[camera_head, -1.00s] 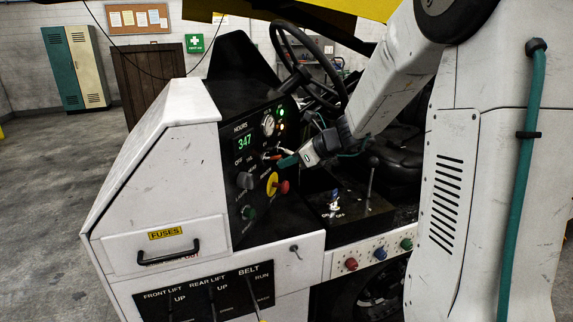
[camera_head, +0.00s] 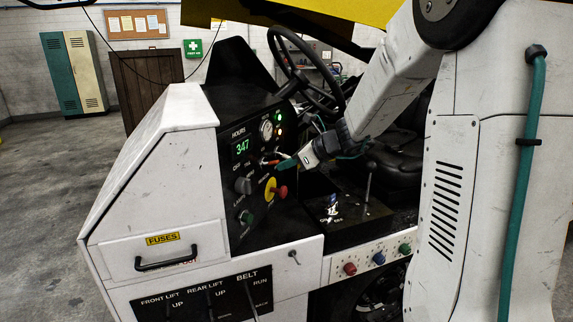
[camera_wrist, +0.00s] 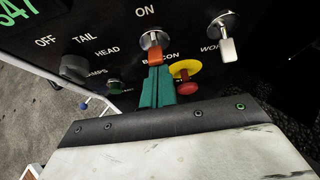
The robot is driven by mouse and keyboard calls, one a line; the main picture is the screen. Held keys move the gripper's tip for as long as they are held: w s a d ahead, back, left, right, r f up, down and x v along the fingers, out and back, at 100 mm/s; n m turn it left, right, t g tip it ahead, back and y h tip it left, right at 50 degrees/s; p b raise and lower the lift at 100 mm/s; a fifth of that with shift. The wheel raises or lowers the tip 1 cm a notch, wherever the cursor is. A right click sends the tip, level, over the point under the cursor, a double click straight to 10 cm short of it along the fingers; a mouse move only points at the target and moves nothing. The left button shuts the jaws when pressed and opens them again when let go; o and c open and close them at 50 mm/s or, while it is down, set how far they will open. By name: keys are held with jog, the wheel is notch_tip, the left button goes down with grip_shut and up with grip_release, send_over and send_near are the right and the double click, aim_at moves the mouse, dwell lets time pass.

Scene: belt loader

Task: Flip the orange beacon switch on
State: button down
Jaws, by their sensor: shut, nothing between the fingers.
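The orange beacon switch (camera_wrist: 154,52) is a small orange lever on a round metal base, between the ON label above and the BEACON label below. In the wrist view its lever points down toward my gripper. It also shows small on the dark panel in the head view (camera_head: 268,161). My gripper (camera_wrist: 157,72) has green fingers, which are shut and empty. Their tips are right at the lever's lower end and overlap it in the wrist view. I cannot tell whether they touch it. The fingers hide part of the BEACON label.
A red stop button with a yellow collar (camera_wrist: 184,78) sits close to the right of the fingers. A white-lever work switch (camera_wrist: 227,45) is farther right, and a grey lamp knob (camera_wrist: 75,68) is to the left. The steering wheel (camera_head: 306,70) stands above my gripper.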

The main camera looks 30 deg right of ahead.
jog(key=s+d+r, duration=0.2)
jog(key=s+d, duration=0.3)
jog(key=s, duration=0.2)
jog(key=shift+s+r, duration=0.15)
jog(key=shift+r, duration=0.2)
dwell(0.4)
